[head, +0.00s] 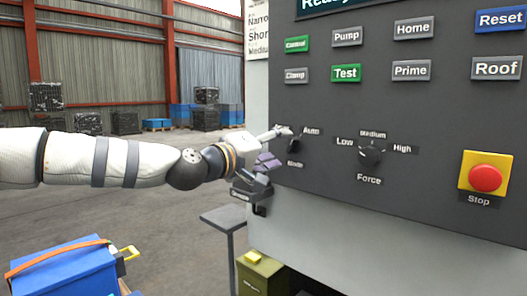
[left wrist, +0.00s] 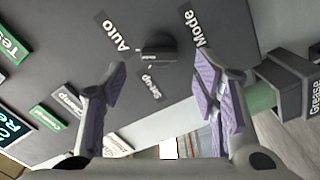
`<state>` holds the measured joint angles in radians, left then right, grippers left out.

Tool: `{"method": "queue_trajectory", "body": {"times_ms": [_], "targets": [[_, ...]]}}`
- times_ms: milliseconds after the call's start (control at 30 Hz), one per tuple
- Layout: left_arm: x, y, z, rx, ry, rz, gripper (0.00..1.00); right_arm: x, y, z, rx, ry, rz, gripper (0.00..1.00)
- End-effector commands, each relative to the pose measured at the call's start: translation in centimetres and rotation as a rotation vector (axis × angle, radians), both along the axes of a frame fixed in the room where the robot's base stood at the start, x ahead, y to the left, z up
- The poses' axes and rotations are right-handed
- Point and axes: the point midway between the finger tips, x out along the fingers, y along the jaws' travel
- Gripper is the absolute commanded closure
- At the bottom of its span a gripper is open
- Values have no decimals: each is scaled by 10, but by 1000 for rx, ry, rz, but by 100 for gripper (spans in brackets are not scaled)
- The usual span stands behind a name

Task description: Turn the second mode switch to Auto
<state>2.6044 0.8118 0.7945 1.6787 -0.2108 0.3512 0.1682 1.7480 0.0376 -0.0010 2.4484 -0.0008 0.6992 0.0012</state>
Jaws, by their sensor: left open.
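The mode switch is a dark round knob (left wrist: 158,46) on the grey panel, with labels Auto, Mode and one that seems to read Set-up around it in the left wrist view. In the head view the knob (head: 294,145) is partly hidden by my left gripper (head: 272,146). Which label the knob points at is not clear. Only one switch labelled Mode shows. In the left wrist view my left gripper (left wrist: 160,82) is open, its purple-padded fingers apart and the knob beyond the gap between them. No contact with the knob shows. My right gripper is not in view.
The Force knob (head: 371,151) and red Stop button (head: 485,178) are right of the mode switch. Push buttons such as Test (head: 346,73) are above. A Grease box (left wrist: 285,82) juts out beside the gripper. A blue case (head: 65,270) stands at lower left.

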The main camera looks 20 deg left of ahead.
Motion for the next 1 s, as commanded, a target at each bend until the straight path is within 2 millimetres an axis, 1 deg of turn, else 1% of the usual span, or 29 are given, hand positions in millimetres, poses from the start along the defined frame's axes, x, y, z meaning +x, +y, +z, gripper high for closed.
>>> {"method": "queue_trajectory", "body": {"times_ms": [33, 100, 200, 300, 467, 833, 867, 933, 967, 1000], "targets": [[-14, 5, 2, -5, -2, 0, 45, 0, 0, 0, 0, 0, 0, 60], [-32, 12, 2, -5, -2, 0, 45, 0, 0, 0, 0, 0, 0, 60], [-53, 20, 2, -4, -3, 1, 45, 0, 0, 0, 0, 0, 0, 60], [-67, 24, 2, -2, -3, 0, 45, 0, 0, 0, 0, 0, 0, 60], [-75, 27, 0, -1, 0, -1, 45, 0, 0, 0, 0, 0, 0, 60], [-75, 27, 0, 0, 1, 0, 45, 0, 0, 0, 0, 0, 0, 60], [-75, 25, -4, 4, 7, -2, 45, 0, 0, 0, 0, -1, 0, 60], [-75, 17, -26, 28, 51, -13, 45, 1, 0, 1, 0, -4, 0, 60], [-75, 11, -44, 47, 84, -21, 45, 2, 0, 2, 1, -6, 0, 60], [-78, 0, -73, 79, 142, -36, 45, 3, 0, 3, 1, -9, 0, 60]]}}
